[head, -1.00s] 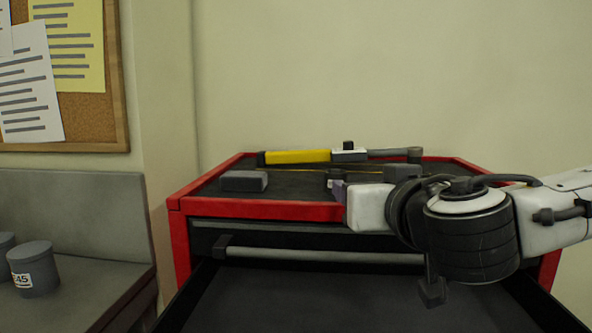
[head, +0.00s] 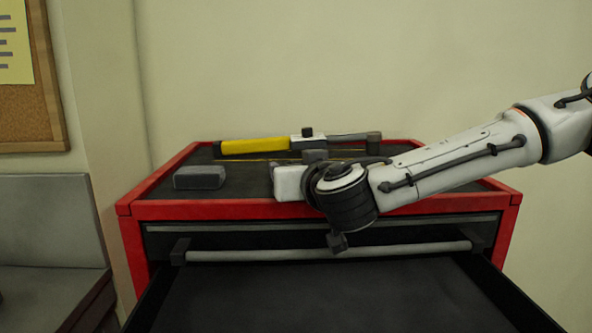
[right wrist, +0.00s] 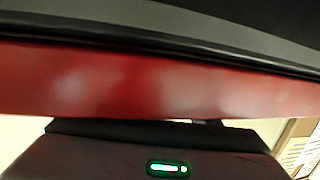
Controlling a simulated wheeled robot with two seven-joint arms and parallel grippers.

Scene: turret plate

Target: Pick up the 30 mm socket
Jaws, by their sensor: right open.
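I cannot make out the 30 mm socket for certain in either view. A dark grey block (head: 199,177) lies on the left of the chest's black top. Another small dark grey piece (head: 315,156) shows behind my right wrist, partly hidden. My right gripper (head: 288,182) is over the front part of the chest top, to the right of the grey block and apart from it. Its white body shows, but its fingertips cannot be made out. It is open, and I see nothing held. My left gripper is not in view.
A long tool with a yellow handle (head: 254,146) lies along the back of the top. The red rim (head: 230,210) borders the chest top. Below it, an open drawer (head: 330,290) juts forward. A grey bench (head: 50,235) stands at left.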

